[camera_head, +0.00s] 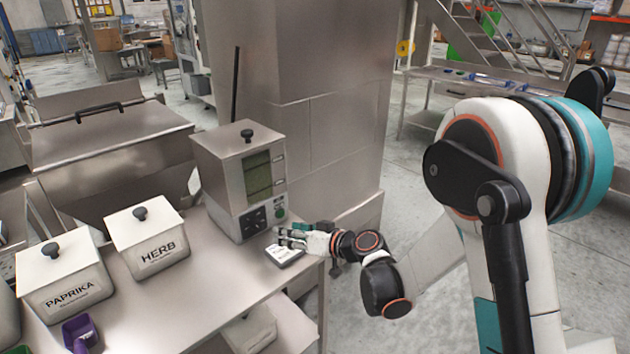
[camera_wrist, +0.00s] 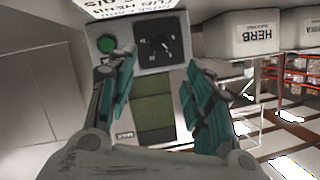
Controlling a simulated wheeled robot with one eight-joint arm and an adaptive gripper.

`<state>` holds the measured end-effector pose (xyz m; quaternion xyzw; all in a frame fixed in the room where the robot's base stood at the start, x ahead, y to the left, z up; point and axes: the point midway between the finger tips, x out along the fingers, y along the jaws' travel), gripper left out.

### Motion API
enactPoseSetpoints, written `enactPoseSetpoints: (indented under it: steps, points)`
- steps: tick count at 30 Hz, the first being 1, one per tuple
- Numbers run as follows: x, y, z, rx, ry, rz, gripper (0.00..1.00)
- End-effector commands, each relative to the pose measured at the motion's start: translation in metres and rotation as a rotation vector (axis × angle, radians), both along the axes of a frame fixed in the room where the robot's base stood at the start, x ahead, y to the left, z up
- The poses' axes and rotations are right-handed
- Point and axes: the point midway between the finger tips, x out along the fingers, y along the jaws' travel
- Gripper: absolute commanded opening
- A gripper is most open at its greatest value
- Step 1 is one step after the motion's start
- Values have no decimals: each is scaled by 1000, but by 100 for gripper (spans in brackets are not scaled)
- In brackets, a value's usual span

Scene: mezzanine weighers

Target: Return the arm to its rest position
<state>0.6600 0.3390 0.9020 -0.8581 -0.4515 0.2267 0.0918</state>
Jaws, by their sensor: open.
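My gripper (camera_head: 284,236) is at the right end of the steel bench, beside the lower front of the weigher unit (camera_head: 240,180) and over a small white card or plate (camera_head: 284,255). In the wrist view, the two teal-padded fingers of my gripper (camera_wrist: 158,65) are spread apart with nothing held between them. The unit's green button (camera_wrist: 106,44) and dark dial panel (camera_wrist: 160,42) show beyond the fingers, appearing upside down. My arm stretches from the right toward the bench. Any contact between my gripper and the card or unit cannot be told.
White lidded bins marked HERB (camera_head: 148,243) and PAPRIKA (camera_head: 65,285) stand on the bench, with a purple scoop (camera_head: 80,333) at front. A steel column (camera_head: 300,110) rises behind the weigher. A lidded steel hopper (camera_head: 110,150) stands behind.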

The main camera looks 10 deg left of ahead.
Motion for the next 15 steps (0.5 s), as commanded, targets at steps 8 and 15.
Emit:
enactPoseSetpoints:
  steps: [8,15]
  points:
    - [-10,-31,35,-68,45,-45,47]
    - [-38,-81,76,-171,119,-129,47]
